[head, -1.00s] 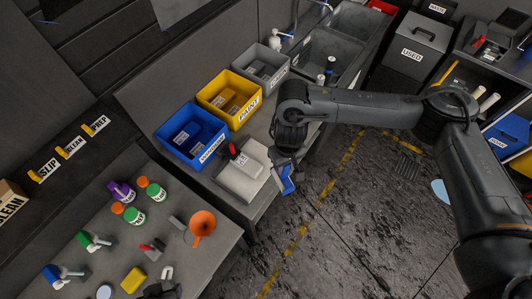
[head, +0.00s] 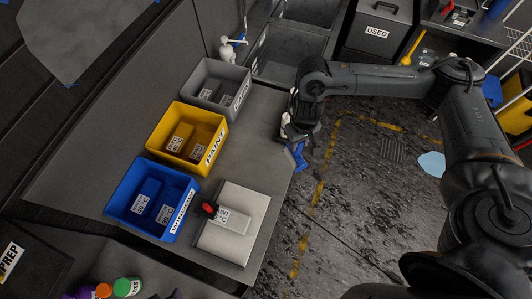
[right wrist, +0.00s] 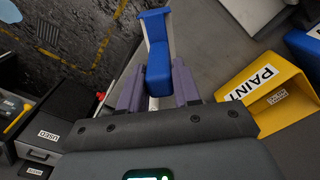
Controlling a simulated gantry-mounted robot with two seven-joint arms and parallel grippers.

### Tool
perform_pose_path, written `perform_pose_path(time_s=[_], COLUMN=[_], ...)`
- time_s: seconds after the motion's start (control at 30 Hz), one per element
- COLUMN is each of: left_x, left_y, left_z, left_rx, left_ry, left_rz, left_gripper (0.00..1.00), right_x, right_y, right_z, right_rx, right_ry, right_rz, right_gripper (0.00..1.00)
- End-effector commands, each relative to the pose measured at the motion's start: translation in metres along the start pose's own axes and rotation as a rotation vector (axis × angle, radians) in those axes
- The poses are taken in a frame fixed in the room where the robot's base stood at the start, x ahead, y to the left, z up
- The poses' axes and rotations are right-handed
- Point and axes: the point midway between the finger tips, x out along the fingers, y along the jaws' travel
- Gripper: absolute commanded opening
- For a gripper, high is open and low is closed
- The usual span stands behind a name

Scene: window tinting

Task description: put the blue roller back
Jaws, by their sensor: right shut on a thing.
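My right gripper (head: 298,135) is shut on a blue-and-white tool that looks like the blue roller (head: 297,156). The roller hangs beyond the right edge of the grey bench (head: 255,120), with the floor behind it. In the right wrist view the blue roller (right wrist: 158,65) stands up between the two purple-grey fingers of my gripper (right wrist: 158,88). A small dark tip at the bottom edge of the head view seems to be my left gripper (head: 176,294); its jaws are cut off.
On the bench stand a blue bin (head: 122,193), a yellow PAINT bin (head: 152,138) and a grey bin (head: 190,78). A pale block (head: 255,202) with a red-handled tool lies nearest. Grey sinks (head: 285,50) and a USED bin (head: 392,18) stand beyond. The bench's right strip is bare.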

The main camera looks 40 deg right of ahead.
Motion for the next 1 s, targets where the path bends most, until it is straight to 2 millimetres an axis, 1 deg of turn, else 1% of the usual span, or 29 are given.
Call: perform_pose_path(time_s=[0.03,0.2,0.37,0.47,0.53,0.8,0.9,1.0], left_x=[0.004,0.009,0.009,0.01,0.01,0.018,0.02,0.023], left_y=[-0.001,-0.002,-0.003,-0.003,-0.002,0.001,0.001,0.001], left_z=[0.004,0.01,0.008,0.008,0.007,0.009,0.009,0.01], left_rx=[0.002,0.009,0.01,0.009,0.008,-0.001,-0.004,-0.004], left_ry=[-0.006,-0.016,-0.011,-0.009,-0.008,-0.004,-0.004,-0.004], left_rz=[-0.002,-0.007,-0.009,-0.008,-0.008,0.0,0.002,0.002], left_gripper=[0.48,0.48,0.48,0.48,0.48,0.48,0.48,0.48], right_x=[0.008,0.018,0.025,0.033,0.04,0.074,0.083,0.09], right_y=[0.005,0.014,0.013,0.005,-0.004,-0.043,-0.054,-0.061], right_z=[0.004,0.011,0.012,0.005,-0.002,-0.041,-0.052,-0.061], right_rx=[0.008,0.019,0.019,0.018,0.018,0.02,0.019,0.019], right_ry=[-0.003,-0.001,0.0,0.001,0.0,0.001,0.0,0.002], right_rz=[0.001,0.001,-0.001,-0.002,-0.003,-0.002,-0.002,-0.002], right_gripper=[0.08,0.08,0.08,0.08,0.08,0.08,0.08,0.08])
